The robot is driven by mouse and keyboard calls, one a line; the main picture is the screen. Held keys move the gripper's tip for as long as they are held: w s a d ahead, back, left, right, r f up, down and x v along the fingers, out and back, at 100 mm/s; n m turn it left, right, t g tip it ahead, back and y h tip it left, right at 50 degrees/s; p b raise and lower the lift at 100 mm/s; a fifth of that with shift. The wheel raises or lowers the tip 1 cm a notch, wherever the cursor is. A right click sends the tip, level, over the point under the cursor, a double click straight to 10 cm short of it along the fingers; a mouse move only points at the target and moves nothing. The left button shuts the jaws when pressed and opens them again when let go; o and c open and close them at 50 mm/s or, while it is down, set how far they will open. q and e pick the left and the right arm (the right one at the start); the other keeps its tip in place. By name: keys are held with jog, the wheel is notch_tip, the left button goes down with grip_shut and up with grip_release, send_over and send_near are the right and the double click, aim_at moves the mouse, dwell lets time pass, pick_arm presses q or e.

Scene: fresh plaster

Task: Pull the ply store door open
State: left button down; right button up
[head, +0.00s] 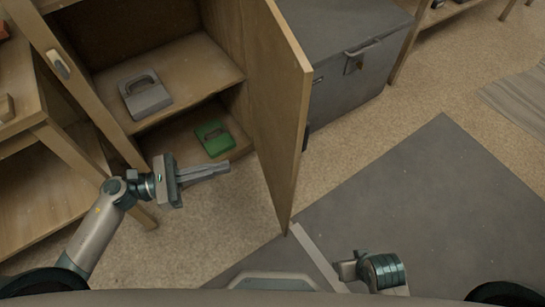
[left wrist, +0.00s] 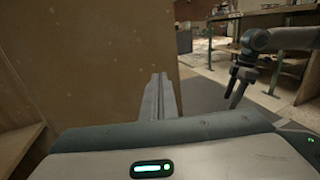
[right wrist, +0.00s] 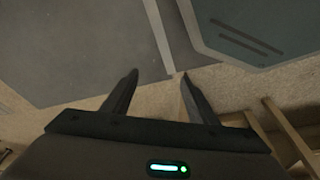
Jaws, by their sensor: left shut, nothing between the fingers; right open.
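The ply store (head: 170,60) is a wooden cabinet at the upper left of the head view, its shelves showing. Its door (head: 278,110) stands swung well out to the right of the opening, almost edge-on to the head camera. My left gripper (head: 226,168) is shut and empty, in front of the opening on the inner side of the door, pointing toward it. In the left wrist view a broad plywood panel (left wrist: 80,60), likely the door, fills the left behind the shut fingers. My right gripper (right wrist: 158,76) is open and empty, above the floor.
A grey handled block (head: 146,96) and a green one (head: 214,139) sit on the shelves. A pale fitting (head: 58,64) is on the left upright. A dark grey chest (head: 345,70) stands behind the door. A grey mat (head: 430,200) covers open floor at right.

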pick_arm(q)
jog(key=shift+w+d, duration=0.1)
jog(key=shift+d, duration=0.05)
jog(key=p, duration=0.3)
send_near(286, 151)
jog(key=x, duration=0.4)
jog(key=shift+d+r, duration=0.2)
jog(key=shift+r, duration=0.15)
jog(key=shift+p+x, duration=0.3)
jog(key=shift+x, duration=0.7)
pick_arm(e)
notch_tip(286, 151, down, 10)
jog(key=shift+d, duration=0.15)
pick_arm(q)
jog(key=shift+f, duration=0.15)
pick_arm(e)
jog(key=shift+w, duration=0.1)
